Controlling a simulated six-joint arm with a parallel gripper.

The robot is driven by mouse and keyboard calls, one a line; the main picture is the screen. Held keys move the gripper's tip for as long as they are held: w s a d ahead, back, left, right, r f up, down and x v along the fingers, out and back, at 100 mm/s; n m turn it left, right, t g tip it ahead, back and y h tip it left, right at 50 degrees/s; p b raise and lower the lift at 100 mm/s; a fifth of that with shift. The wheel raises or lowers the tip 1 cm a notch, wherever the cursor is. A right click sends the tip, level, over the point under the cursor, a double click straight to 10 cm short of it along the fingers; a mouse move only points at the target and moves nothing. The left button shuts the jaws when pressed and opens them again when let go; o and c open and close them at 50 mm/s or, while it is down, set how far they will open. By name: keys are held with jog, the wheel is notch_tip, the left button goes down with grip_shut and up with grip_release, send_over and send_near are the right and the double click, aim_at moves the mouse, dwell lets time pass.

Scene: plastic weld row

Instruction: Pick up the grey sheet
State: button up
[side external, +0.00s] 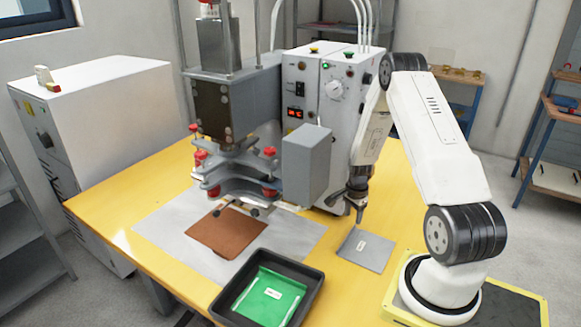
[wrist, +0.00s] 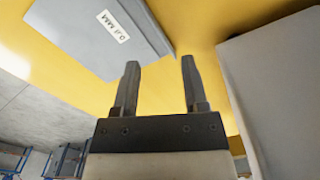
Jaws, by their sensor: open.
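The grey sheet (side external: 367,249) lies flat on the yellow table to the right of the welding machine, with a small white label on it. In the wrist view the grey sheet (wrist: 92,38) shows at the upper left, its label reading about "0.11 MMM". My gripper (side external: 358,216) hangs just above the sheet's far edge in the side view. In the wrist view my gripper (wrist: 160,75) has its two fingers apart with nothing between them, and the sheet lies to the left of the fingertips. I cannot tell the exact height of the fingertips above the table.
The welding machine (side external: 335,95) stands close behind and left of my gripper, with a grey box (side external: 306,163) on its front. A brown sheet (side external: 226,232) lies on a pale mat (side external: 160,232). A black tray (side external: 229,294) holds a green sheet (side external: 268,296). Bare yellow table (side external: 345,290) surrounds the grey sheet.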

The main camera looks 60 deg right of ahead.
aim_at(351, 231)
jog(key=shift+f, duration=0.55)
jog(key=shift+f, duration=2.6)
grip_shut()
